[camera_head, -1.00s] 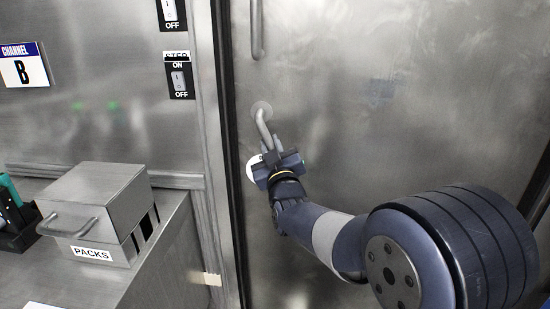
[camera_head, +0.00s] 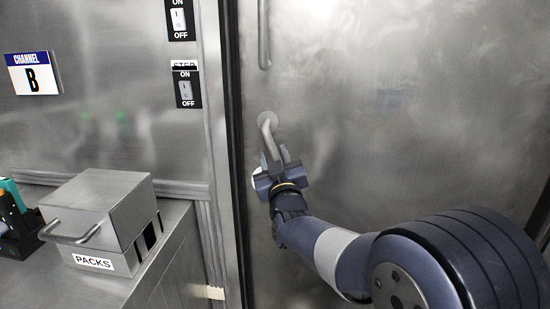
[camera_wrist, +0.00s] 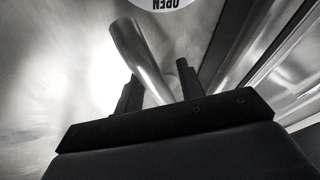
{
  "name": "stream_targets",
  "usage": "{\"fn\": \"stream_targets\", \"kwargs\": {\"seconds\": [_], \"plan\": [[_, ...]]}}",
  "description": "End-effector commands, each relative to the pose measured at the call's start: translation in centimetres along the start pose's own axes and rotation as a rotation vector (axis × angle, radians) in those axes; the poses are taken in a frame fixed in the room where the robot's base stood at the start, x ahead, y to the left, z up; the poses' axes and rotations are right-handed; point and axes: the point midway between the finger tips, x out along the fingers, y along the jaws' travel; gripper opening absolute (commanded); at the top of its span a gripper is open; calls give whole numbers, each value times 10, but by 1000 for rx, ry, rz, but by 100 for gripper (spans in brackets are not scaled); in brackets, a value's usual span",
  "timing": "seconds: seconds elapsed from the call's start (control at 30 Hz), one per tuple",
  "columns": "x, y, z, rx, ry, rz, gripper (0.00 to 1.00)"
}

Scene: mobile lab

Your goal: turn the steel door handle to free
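The steel door handle (camera_head: 267,133) is a bent lever on a round plate on the metal door (camera_head: 400,140). It points down and slightly right. My gripper (camera_head: 276,161) is at its lower end. In the wrist view, the handle (camera_wrist: 143,62) reaches down between the two dark fingers of my gripper (camera_wrist: 158,88). The fingers are apart, with a gap showing on the right of the handle. The handle's tip is hidden behind my gripper body. A white round label (camera_wrist: 160,3) reading OPEN shows upside down at the top of the wrist view.
A vertical bar handle (camera_head: 264,35) is higher on the door. The door frame (camera_head: 222,150) runs close on the left. Wall switches (camera_head: 186,88) and a steel PACKS box (camera_head: 105,215) on a counter are further left. The door is clear to the right.

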Motion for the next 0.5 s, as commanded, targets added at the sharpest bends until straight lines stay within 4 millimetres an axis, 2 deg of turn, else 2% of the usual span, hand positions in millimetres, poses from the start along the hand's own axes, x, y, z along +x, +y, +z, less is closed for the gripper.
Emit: {"fn": "stream_targets", "kwargs": {"seconds": [0.33,0.5], "plan": [[-2,1,0,-1,0,1,41],[-20,0,-1,-1,0,0,41]]}}
